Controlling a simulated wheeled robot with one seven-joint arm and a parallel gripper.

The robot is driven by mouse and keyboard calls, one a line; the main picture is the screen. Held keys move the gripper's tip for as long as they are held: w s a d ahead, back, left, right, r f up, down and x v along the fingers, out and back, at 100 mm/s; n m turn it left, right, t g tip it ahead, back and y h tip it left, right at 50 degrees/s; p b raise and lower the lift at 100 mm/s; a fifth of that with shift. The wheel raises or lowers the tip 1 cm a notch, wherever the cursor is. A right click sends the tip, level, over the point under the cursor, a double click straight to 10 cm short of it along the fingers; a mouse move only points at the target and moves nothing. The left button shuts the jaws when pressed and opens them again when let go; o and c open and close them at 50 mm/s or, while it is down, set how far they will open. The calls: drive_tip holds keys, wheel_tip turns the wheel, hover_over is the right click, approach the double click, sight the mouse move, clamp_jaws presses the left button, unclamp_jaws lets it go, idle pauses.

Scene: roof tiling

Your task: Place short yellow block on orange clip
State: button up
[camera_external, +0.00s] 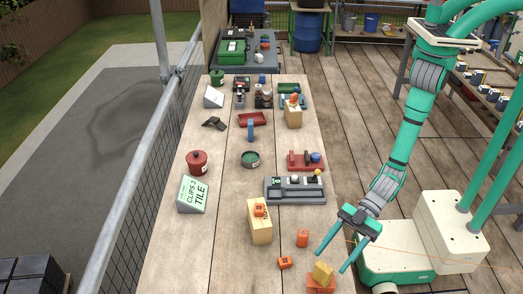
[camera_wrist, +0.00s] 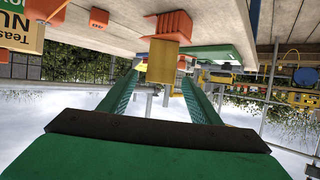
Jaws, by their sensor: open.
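A short yellow block (camera_external: 323,271) rests on top of an orange clip (camera_external: 320,286) at the near end of the table in the external view. In the wrist view, which is upside down, the yellow block (camera_wrist: 162,62) touches the orange clip (camera_wrist: 170,25); exact seating cannot be told. My gripper (camera_external: 332,262) is open, its green fingers spread close to the block. In the wrist view my gripper (camera_wrist: 160,82) shows nothing clamped, with one finger toward each side of the block.
A grey tray (camera_external: 296,198), a red pot (camera_external: 197,162) and a "CLIPS 2 TILE" sign (camera_external: 192,194) are farther back. The table's front-left part (camera_external: 200,260) is clear.

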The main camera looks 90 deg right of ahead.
drive_tip(key=v, duration=0.6)
drive_tip(key=shift+s+d+r, duration=0.15)
drive_tip(key=shift+s+d, duration=0.1)
drive_tip(key=shift+s, duration=0.05)
drive_tip(key=d+f+m+t, duration=0.1)
drive_tip(key=d+f+m, duration=0.1)
drive_tip(key=d, duration=0.7)
drive_tip(key=d+f+m+t+h, duration=0.1)
drive_tip(key=d+f+t, duration=0.1)
drive_tip(key=d, duration=0.7)
drive_tip(key=s+d+f+m+t, duration=0.1)
drive_tip(key=d+f, duration=0.3)
drive_tip(key=d, duration=0.5)
drive_tip(key=shift+d+m+t+h, duration=0.1)
drive_tip(key=shift+m+t+h, duration=0.3)
drive_tip(key=shift+m+t, duration=0.3)
drive_tip(key=s+d+m+h, duration=0.1)
drive_tip(key=s+d+h, duration=0.3)
drive_tip(key=s+d, duration=0.5)
drive_tip(key=s+d+f+m+h, duration=0.1)
drive_tip(key=s+d+m+h, duration=0.1)
drive_tip(key=s+d, duration=0.7)
drive_tip(key=d+h, duration=0.1)
drive_tip(key=d, duration=0.3)
drive_tip(key=shift+f+m+h, duration=0.3)
drive_tip(key=shift+h, duration=0.1)
